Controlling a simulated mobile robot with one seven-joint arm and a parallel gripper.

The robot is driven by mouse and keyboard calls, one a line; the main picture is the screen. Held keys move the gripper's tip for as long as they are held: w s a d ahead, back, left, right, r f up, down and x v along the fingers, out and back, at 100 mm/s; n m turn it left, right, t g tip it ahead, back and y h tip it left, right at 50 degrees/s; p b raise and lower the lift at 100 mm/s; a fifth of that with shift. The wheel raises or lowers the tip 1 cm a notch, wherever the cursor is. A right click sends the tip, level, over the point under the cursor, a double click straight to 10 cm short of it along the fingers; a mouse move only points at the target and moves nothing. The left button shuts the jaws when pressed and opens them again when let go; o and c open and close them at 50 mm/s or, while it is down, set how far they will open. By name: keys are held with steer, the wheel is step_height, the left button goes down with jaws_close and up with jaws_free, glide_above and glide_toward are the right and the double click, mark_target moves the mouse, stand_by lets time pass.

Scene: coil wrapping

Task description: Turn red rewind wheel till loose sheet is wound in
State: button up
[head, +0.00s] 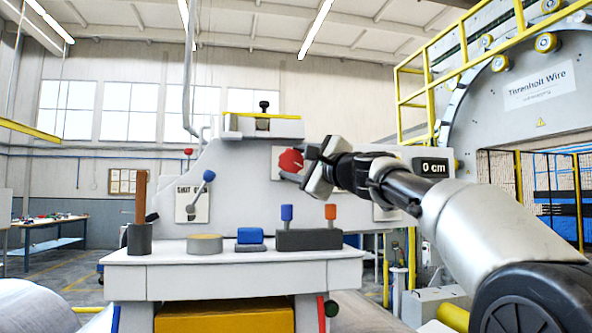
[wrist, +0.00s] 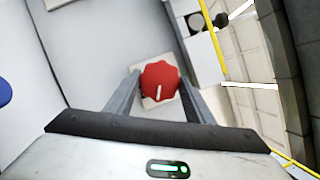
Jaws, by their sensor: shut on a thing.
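The red rewind wheel (head: 291,161) is on the front of the grey machine panel, left of my gripper in the head view. In the wrist view the lobed red wheel (wrist: 160,81), with a white mark pointing toward the bottom, sits between the two fingers. My gripper (head: 308,170) is shut on the wheel; it also shows in the wrist view (wrist: 162,92). A dark display (head: 431,167) on the machine reads "0 cm". I cannot make out a loose sheet in either view.
A white bench (head: 230,272) stands below the panel, holding a dark cup (head: 139,239), a tape roll (head: 204,244), a blue block (head: 250,236) and a dark holder (head: 309,239). A blue-knobbed lever (head: 209,175) is on the panel's left. Yellow railings (head: 412,90) stand at right.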

steer(key=shift+m, duration=0.3)
steer(key=o, duration=1)
steer(key=b+v, duration=0.5)
steer(key=v, duration=1.2)
steer(key=shift+s+f+b, duration=0.15)
steer(key=shift+s+b, duration=0.05)
steer(key=shift+b, duration=0.15)
